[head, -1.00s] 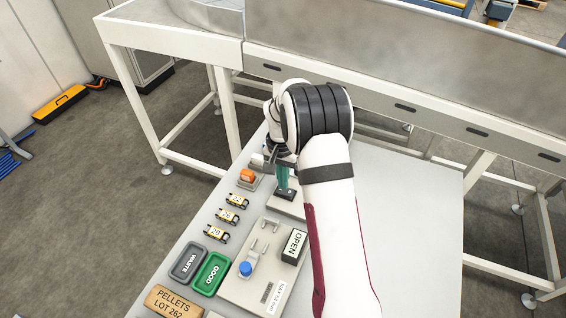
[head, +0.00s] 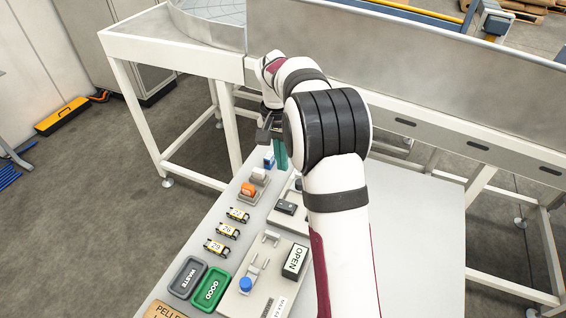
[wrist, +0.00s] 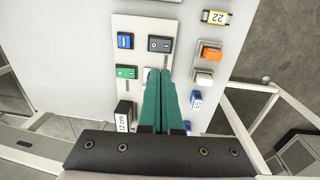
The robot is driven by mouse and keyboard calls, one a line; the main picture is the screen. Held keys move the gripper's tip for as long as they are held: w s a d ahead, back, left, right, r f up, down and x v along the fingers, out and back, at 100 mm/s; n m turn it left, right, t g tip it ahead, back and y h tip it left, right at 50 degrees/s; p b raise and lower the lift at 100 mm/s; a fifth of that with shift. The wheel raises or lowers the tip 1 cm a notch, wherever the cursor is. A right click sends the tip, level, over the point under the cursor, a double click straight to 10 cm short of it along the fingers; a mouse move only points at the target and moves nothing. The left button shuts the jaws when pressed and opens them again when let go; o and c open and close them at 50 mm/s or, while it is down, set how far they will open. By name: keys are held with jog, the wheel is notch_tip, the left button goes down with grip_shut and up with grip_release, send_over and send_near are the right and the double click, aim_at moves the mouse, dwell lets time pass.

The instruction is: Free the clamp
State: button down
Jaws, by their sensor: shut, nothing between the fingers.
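My gripper (head: 279,155) is shut and empty, with its teal fingers raised above the far part of the bench. In the wrist view the closed fingers (wrist: 160,80) point over a pale switch panel (wrist: 142,26). The panel has a blue rocker (wrist: 125,40), a black rocker (wrist: 160,44) and a green rocker (wrist: 126,72); the fingers partly cover another spot. The black rocker also shows in the head view (head: 286,208). Nearer, a grey plate (head: 236,303) carries a blue knob (head: 246,284), grey brackets (head: 271,238) and a block marked OPEN (head: 295,261). I cannot tell which part is the clamp.
An orange switch (head: 248,189) and a white one (head: 258,174) stand at the left edge, near several yellow-labelled pieces (head: 227,229). A WASTE tray (head: 187,277) and a GOOD tray (head: 209,290) lie nearer. The bench's right side (head: 415,230) is clear.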

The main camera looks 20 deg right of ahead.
aim_at(290, 206)
jog(key=shift+a+r+g+h, duration=0.1)
jog(key=shift+g+h, duration=0.2)
jog(key=f, duration=0.4)
jog(key=s+d+f, duration=0.1)
jog(key=f, duration=0.9)
jog(key=shift+s+d, duration=0.2)
jog(key=shift+d, duration=0.05)
